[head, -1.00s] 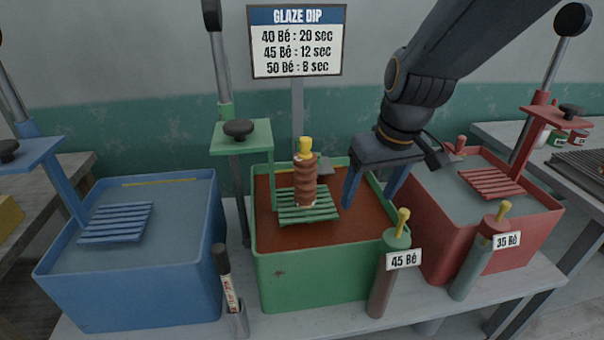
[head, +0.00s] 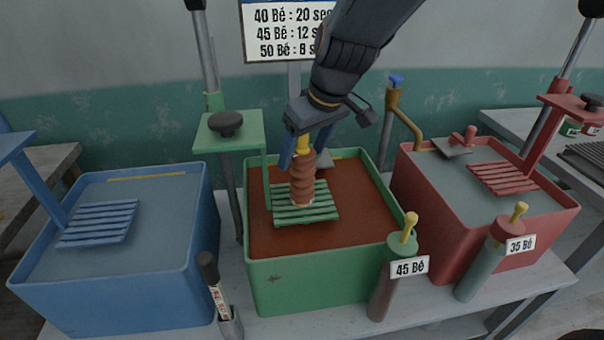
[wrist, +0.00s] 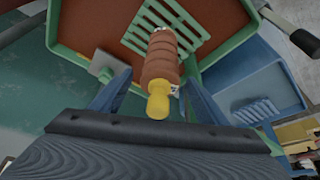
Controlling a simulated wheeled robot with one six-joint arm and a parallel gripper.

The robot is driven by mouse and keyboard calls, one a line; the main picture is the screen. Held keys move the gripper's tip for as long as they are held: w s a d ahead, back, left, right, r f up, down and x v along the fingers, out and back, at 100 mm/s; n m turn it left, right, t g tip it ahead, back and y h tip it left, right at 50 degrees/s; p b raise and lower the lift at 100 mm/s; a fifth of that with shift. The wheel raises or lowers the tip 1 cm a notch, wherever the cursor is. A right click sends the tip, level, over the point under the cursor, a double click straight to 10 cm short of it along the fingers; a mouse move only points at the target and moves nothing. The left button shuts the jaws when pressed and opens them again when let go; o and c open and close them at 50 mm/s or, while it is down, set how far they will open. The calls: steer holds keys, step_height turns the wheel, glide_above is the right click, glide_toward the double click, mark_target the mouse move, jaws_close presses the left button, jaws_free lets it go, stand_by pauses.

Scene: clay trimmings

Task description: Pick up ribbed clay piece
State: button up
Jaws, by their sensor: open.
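The ribbed clay piece (head: 301,181) is reddish brown with a yellow knob on top. It stands upright on the green slatted rack (head: 322,207) over the brown glaze in the green tub (head: 310,283). My gripper (head: 304,150) is open, with its blue fingers on either side of the piece's upper end. In the wrist view, the clay piece (wrist: 160,62) shows between the spread fingers of my gripper (wrist: 153,92), its yellow knob nearest the palm. I cannot tell whether either finger touches it.
A blue tub (head: 130,290) with a blue rack stands on the left, and a red tub (head: 470,235) with a red rack on the right. A green post with a black knob (head: 225,123) rises just left of the clay piece. Labelled cylinders (head: 393,275) stand in front.

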steer(key=shift+w+a+f, duration=0.15)
steer(key=shift+a+f, duration=0.05)
steer(key=shift+f, duration=0.5)
jaws_close()
